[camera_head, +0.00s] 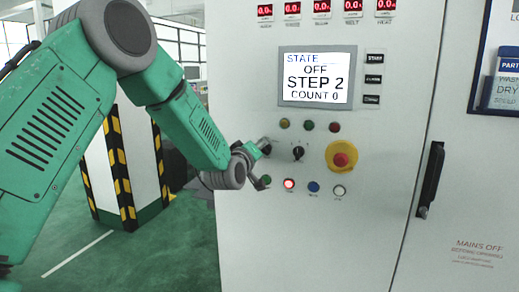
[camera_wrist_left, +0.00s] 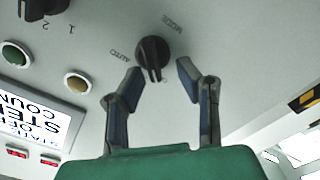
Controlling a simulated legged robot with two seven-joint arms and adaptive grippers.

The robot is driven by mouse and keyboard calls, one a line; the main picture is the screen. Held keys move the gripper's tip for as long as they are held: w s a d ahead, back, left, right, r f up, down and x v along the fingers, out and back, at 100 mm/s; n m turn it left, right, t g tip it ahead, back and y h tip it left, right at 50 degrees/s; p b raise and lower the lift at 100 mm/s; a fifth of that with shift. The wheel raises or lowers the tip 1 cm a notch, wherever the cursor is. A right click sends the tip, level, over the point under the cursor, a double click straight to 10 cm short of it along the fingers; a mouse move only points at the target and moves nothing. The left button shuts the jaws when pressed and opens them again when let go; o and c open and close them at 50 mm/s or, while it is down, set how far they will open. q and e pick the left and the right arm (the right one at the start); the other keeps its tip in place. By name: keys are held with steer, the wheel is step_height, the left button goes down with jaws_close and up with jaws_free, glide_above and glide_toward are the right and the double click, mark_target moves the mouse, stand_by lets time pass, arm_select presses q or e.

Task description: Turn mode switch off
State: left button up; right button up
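The mode switch (camera_wrist_left: 152,50) is a round black knob with a raised grip on the pale panel. In the left wrist view, "MODE" and "AUTO" are printed beside it and its grip points roughly down the picture. My left gripper (camera_wrist_left: 159,82) is open, with its two fingers apart on either side below the knob; I see no clear contact. In the head view my left gripper (camera_head: 266,164) is at the panel's left part and largely covers the switch. The display (camera_head: 315,77) reads STATE OFF, STEP 2, COUNT 0. My right gripper is not in view.
A second black knob (camera_head: 298,153) marked 1 and 2 sits beside the switch. Around it are small coloured buttons, a lit red one (camera_head: 289,184) and a red emergency stop (camera_head: 341,159) on yellow. A black door handle (camera_head: 431,180) stands to the right. A striped post (camera_head: 118,165) is left.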

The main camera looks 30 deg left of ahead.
arm_select(q)
steer(key=v, duration=1.2)
steer(key=shift+a+f, duration=0.1)
